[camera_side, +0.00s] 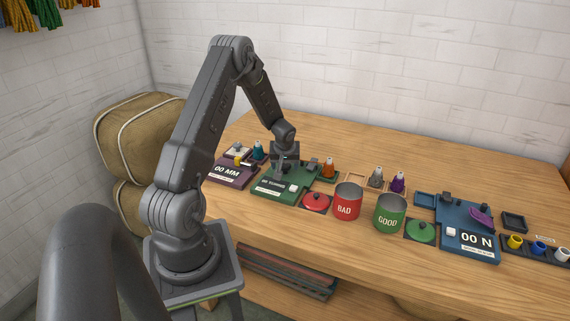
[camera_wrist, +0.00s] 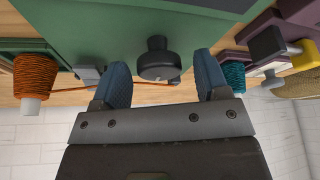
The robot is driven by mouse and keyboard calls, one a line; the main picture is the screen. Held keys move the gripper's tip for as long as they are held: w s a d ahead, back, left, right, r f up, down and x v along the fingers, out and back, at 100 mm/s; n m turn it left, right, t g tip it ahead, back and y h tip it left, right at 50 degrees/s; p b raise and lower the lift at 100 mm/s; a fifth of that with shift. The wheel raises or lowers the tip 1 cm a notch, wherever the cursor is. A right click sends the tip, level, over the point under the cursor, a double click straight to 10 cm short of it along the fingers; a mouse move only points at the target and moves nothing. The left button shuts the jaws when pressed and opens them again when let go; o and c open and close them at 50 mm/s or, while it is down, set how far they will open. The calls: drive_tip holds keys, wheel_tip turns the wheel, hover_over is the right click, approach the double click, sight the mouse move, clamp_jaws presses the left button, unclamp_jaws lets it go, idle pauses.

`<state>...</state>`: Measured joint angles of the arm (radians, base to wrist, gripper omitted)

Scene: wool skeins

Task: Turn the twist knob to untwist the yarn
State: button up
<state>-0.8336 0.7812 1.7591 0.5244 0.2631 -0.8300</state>
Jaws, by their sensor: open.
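The twist knob (camera_wrist: 158,62) is a dark round knob on the green twist device (camera_wrist: 60,30). In the wrist view it lies between and just beyond the two blue fingers of my gripper (camera_wrist: 165,82), which are open and apart from it. A strand of orange yarn (camera_wrist: 150,84) runs behind the knob and fingers from the orange cone (camera_wrist: 36,75). In the side view my gripper (camera_side: 283,166) is over the green device (camera_side: 262,187), and the knob is hard to make out there. The orange cone (camera_side: 328,168) stands at the device's right.
A purple "00 MM" device (camera_side: 226,176) stands left, with a teal cone (camera_side: 257,151). To the right are a red lid (camera_side: 316,201), a red BAD tin (camera_side: 347,208), a green GOOD tin (camera_side: 389,220), a green lid (camera_side: 421,232) and a blue "00 N" device (camera_side: 463,215).

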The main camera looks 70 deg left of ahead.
drive_tip(key=c, duration=0.9)
drive_tip(key=shift+d+m+t+h, duration=0.1)
drive_tip(key=shift+m+t+h, duration=0.25)
drive_tip(key=shift+m, duration=1.15)
drive_tip(key=o, duration=0.9)
drive_tip(key=shift+r, duration=0.15)
